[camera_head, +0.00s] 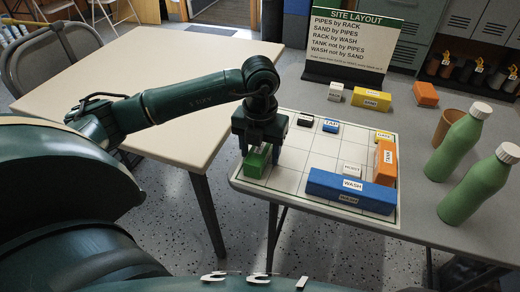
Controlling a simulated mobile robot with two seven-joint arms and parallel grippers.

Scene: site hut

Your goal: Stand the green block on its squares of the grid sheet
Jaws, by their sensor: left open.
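The green block (256,163) sits at the left edge of the white grid sheet (312,161), near its front left corner. A pale label shows on it, too small to read. My left gripper (259,147) is directly above the block, pointing down, with its fingers open at the block's upper part. Whether the fingers touch it I cannot tell. The gripper hides part of the block and the squares behind it. My right gripper is not in view.
On the sheet are a long blue WASH block (350,190), an orange block (385,162) and smaller labelled blocks. Green bottles (455,145) and a brown cup (447,125) stand to the right. A SITE LAYOUT sign (357,40) stands behind. The left table (130,70) is bare.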

